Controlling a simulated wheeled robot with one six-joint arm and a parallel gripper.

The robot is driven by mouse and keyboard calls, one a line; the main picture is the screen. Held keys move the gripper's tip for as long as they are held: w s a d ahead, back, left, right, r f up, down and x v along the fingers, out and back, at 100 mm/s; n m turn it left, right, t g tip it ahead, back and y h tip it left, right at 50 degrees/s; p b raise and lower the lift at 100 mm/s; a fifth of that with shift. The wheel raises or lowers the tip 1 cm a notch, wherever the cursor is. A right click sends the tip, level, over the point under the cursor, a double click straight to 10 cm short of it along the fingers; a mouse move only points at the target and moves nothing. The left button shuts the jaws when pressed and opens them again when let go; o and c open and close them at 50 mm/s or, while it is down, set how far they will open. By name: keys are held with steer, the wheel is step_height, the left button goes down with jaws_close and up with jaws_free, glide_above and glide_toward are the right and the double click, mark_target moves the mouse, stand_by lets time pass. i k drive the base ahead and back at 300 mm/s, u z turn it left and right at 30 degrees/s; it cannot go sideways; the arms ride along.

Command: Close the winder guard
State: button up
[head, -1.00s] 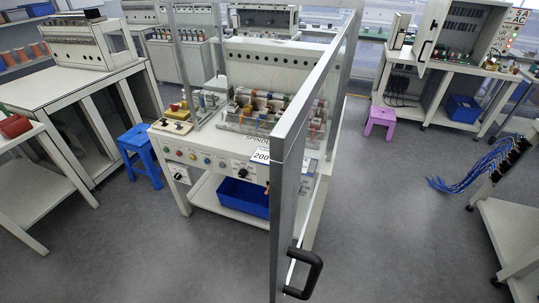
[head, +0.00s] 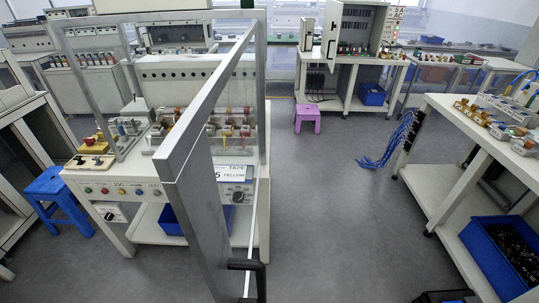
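The winder guard (head: 192,205) is a grey metal-framed door on the winder bench. It stands swung open, reaching from the bench's right side toward me. Its black handle (head: 247,266) is low on the near end, at the bottom of the view. The fixed guard frame (head: 165,17) rises above the winder bench (head: 120,190), which carries spools, coloured buttons and small fixtures. My gripper is not in view.
A blue stool (head: 55,195) stands left of the bench, and a purple stool (head: 308,117) farther back. A white workbench (head: 460,105) with a blue bin (head: 500,250) is at the right; blue cables (head: 392,140) hang off its end. Open grey floor lies between.

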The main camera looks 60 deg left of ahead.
mark_target(183, 163)
steer(key=i, duration=0.45)
steer(key=u, duration=1.7)
steer(key=k, duration=0.4)
steer(key=u, duration=0.75)
